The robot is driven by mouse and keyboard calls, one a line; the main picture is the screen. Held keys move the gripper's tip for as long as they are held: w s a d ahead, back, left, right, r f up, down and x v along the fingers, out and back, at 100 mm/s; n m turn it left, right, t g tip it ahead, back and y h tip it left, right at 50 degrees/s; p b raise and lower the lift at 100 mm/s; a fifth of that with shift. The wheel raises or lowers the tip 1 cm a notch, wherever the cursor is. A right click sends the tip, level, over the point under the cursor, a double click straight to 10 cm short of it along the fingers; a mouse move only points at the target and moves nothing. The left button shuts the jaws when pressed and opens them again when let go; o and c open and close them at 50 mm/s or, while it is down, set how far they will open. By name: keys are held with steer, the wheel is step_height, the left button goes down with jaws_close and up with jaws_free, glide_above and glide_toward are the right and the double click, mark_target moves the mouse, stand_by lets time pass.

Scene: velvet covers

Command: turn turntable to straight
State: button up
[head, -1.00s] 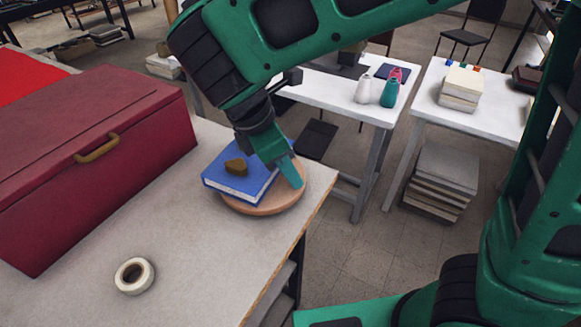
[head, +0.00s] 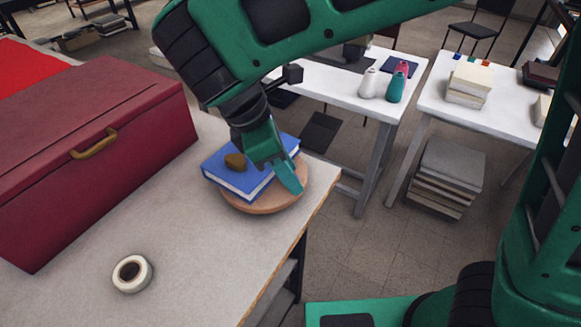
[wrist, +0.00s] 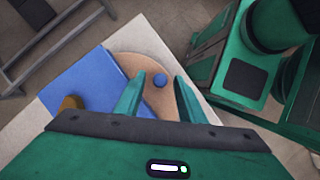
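The turntable (head: 262,208) is a round wooden disc near the right edge of the grey table. It also shows in the wrist view (wrist: 128,62). A blue book (head: 222,175) lies on it at an angle to the table edge, with a small brown object (head: 236,162) on top. A small blue peg (wrist: 159,80) stands on the disc beside the book; the fingers hide it in the head view. My gripper (head: 290,180) is low over the disc. In the wrist view its fingers (wrist: 158,88) are apart, with the peg between their tips; I see gaps on both sides.
A large dark red box (head: 95,150) with a brass handle stands to the left. A roll of tape (head: 132,273) lies at the front. The table edge is close to the turntable's right. White tables (head: 340,88) stand behind.

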steer(key=w+v, duration=0.1)
steer(key=v, duration=0.9)
steer(key=shift+s+r, duration=0.3)
steer(key=shift+s, duration=0.1)
steer(key=shift+a, duration=0.15)
